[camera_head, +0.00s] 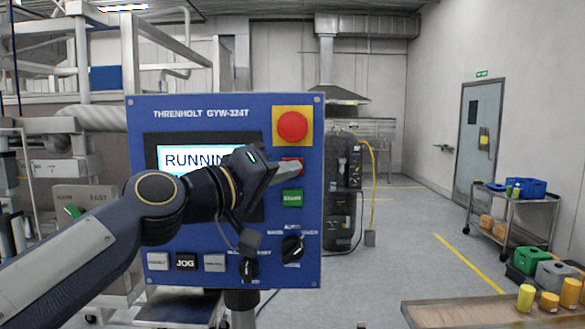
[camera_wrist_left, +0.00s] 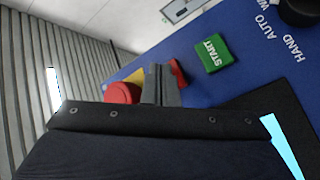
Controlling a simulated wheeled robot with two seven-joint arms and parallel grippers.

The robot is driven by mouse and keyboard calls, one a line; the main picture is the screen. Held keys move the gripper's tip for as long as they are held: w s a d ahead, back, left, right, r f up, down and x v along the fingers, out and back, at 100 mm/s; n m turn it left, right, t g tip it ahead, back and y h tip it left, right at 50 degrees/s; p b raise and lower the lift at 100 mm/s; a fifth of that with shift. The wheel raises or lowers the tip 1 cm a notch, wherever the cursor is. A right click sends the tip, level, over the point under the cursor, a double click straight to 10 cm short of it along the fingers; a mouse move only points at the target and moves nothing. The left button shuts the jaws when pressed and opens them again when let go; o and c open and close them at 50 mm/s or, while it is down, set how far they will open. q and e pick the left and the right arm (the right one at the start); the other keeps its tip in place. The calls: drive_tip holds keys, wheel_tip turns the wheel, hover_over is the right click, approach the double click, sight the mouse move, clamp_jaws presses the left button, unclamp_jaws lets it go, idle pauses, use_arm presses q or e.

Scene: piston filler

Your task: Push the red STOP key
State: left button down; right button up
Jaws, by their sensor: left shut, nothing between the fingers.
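The blue control panel (camera_head: 240,276) stands upright in front of me. The red STOP key (camera_head: 299,161) is on its right side, above the green START key (camera_head: 292,198) and below a large red mushroom button (camera_head: 292,125) on a yellow square. My left gripper (camera_head: 290,171) is shut and empty, its fingertips over the STOP key and hiding much of it. In the left wrist view, the fingertips (camera_wrist_left: 160,82) overlap the STOP key (camera_wrist_left: 179,73), whose edge shows beside them. I cannot tell whether they touch. The panel screen (camera_head: 185,158) reads "RUNNIN", the rest hidden by my gripper.
Black selector knobs (camera_head: 292,248) and a row of keys including JOG (camera_head: 187,262) are low on the panel. The mushroom button (camera_wrist_left: 122,92) is close beside the fingers in the wrist view. A wooden table (camera_head: 470,313) is at the lower right.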

use_arm(q)
drive_tip(key=shift+w, duration=0.4)
idle(0.5)
idle(0.3)
drive_tip(key=shift+s, duration=0.8)
drive_tip(key=shift+s, duration=2.55)
